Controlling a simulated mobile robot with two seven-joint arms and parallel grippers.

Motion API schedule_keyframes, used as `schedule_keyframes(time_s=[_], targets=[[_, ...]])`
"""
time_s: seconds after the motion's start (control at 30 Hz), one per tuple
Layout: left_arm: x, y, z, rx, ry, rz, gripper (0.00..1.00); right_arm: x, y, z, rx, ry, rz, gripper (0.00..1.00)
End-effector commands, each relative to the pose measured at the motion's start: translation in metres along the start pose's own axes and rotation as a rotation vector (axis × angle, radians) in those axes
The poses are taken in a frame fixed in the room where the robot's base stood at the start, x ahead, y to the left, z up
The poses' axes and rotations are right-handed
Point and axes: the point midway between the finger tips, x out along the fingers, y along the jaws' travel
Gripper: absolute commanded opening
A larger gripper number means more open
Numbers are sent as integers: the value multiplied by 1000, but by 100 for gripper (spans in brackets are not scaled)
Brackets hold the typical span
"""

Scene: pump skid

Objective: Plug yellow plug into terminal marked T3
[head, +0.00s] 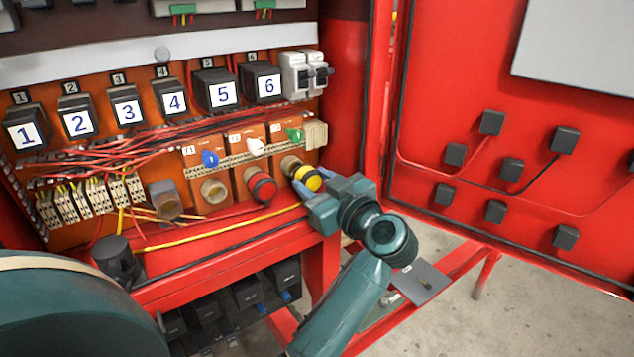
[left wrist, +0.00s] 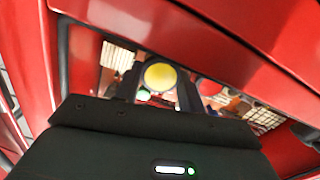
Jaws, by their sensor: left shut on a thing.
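The yellow plug (head: 313,181) is at the right end of the row of terminals, in front of the socket (head: 290,164) under the green switch. The label above that socket is too small to read surely; its neighbours read T1 and T2. My left gripper (head: 315,187) is shut on the yellow plug, one finger on each side. The left wrist view shows the plug's round yellow end (left wrist: 160,76) between the two dark fingers. The plug lines up with the socket and looks very close to it; I cannot tell how deep it sits. My right gripper is not in view.
A red plug (head: 262,187) sits at the T2 terminal, left of the yellow plug. The T1 socket (head: 214,192) is empty. A yellow cable (head: 225,229) runs along the cabinet's front ledge. The open red door (head: 470,90) stands at the right.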

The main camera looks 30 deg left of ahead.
Motion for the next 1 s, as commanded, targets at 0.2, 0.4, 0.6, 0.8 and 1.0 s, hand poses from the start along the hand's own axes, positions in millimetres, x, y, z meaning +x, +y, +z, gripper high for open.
schedule_keyframes(time_s=[0.2, 0.4, 0.6, 0.8, 1.0], targets=[[5, 0, -1, 0, 1, 0, 18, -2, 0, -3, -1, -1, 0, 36], [8, 0, -1, 1, 1, 1, 18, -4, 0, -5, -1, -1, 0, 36], [13, 0, -1, 1, 1, 0, 18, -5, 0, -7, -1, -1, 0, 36], [17, 0, -1, 1, 1, 0, 18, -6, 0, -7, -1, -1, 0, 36], [21, 0, -1, 0, 1, 1, 18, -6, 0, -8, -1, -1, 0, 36]])
